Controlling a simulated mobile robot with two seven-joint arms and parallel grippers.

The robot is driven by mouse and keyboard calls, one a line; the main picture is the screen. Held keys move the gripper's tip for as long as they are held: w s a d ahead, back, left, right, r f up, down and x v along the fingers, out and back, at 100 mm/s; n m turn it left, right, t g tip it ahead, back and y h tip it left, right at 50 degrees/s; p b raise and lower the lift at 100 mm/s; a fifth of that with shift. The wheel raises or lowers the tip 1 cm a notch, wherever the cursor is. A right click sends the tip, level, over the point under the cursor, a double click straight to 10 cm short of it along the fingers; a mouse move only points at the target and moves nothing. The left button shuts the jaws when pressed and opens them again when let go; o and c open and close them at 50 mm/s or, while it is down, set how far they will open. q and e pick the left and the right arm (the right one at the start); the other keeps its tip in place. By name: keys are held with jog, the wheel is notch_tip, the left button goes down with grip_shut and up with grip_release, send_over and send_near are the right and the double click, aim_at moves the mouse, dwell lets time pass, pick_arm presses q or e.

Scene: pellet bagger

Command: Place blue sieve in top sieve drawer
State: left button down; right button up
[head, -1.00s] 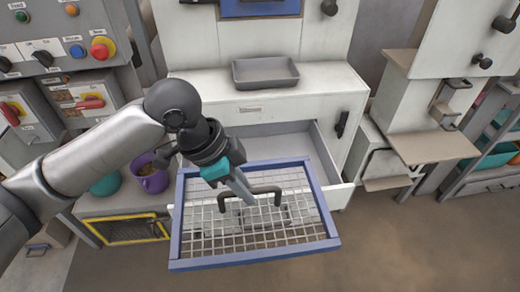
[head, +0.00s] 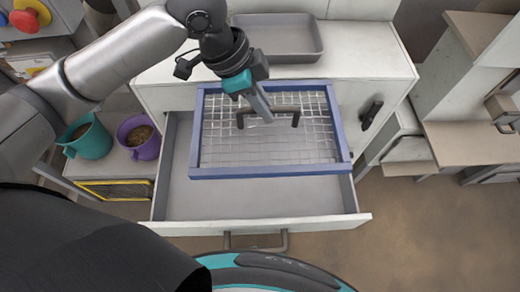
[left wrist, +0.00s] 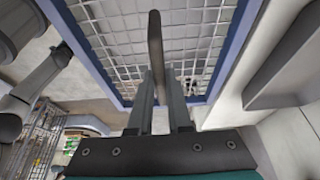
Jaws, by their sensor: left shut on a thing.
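The blue sieve (head: 270,173) has a blue rectangular frame, a wire mesh and a dark handle bar (head: 285,113). My left gripper (head: 264,116) is shut on this handle and holds the sieve above the open drawer (head: 260,202). The sieve covers the back part of the drawer; the drawer's grey floor and front wall show in front of it. In the left wrist view the sieve (left wrist: 240,40) hangs beyond the fingers, with the handle between them. My right gripper is not in view.
A grey tray (head: 275,38) stands on the cabinet top behind the sieve. A teal pitcher (head: 88,140) and a purple pitcher (head: 140,137) with pellets stand left of the drawer. A dark latch (head: 371,113) sticks out at the cabinet's right.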

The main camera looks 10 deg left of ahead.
pick_arm(q)
notch_tip(320, 180, down, 19)
jog(key=b, duration=0.5)
jog(key=shift+s, duration=0.15)
jog(key=shift+r, duration=0.1)
jog(key=c, duration=1.3)
grip_release()
jog(key=o, duration=0.5)
jog(key=shift+c, duration=0.2)
